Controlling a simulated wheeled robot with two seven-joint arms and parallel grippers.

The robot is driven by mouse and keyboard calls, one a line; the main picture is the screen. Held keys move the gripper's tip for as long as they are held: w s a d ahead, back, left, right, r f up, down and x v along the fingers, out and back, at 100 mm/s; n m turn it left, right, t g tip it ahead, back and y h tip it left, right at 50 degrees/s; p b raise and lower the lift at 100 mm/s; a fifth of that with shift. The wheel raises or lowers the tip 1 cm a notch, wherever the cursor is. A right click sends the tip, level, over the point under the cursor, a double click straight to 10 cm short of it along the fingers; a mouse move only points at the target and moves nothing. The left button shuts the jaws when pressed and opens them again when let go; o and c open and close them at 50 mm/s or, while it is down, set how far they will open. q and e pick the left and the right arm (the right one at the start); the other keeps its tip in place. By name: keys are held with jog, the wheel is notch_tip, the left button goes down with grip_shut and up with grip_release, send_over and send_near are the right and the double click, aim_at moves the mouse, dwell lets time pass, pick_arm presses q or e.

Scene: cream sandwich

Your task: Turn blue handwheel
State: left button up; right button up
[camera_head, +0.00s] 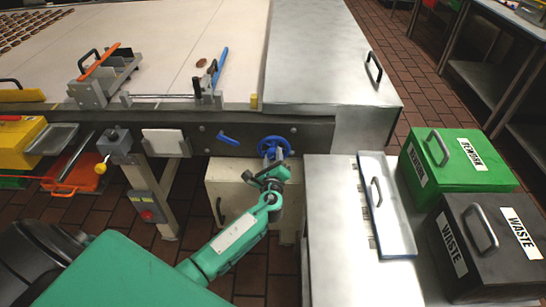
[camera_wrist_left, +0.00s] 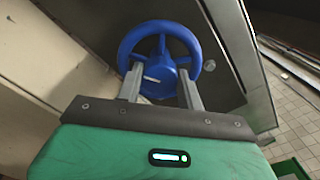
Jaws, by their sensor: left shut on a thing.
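The blue handwheel (camera_head: 274,146) is mounted on the dark side rail of the conveyor in the head view. In the left wrist view the handwheel (camera_wrist_left: 159,58) fills the upper middle, with its rim, spokes and hub showing. My left gripper (camera_head: 271,165) reaches up to the wheel from below. In the left wrist view my left gripper's two grey fingers (camera_wrist_left: 160,85) reach to the lower part of the wheel, one on each side of its hub, and are shut on it. The fingertips are partly hidden by the wheel. My right gripper is not in view.
A blue lever (camera_head: 228,140) sits on the rail left of the wheel. A steel table (camera_head: 335,230) with a hinged lid stands to the right, beside a green REWORK bin (camera_head: 455,160) and a dark WASTE bin (camera_head: 490,250). A cream box (camera_head: 225,180) is below the rail.

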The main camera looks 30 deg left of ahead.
pick_arm(q)
jog(key=shift+f, duration=0.15)
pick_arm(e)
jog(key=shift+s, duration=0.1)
pick_arm(q)
jog(key=o, duration=1)
jog(key=shift+s, duration=0.1)
jog(key=b+v, duration=0.1)
jog(key=v, duration=1.2)
jog(key=shift+s+d+b, duration=0.25)
jog(key=shift+s+b, duration=0.05)
jog(key=shift+b, duration=0.05)
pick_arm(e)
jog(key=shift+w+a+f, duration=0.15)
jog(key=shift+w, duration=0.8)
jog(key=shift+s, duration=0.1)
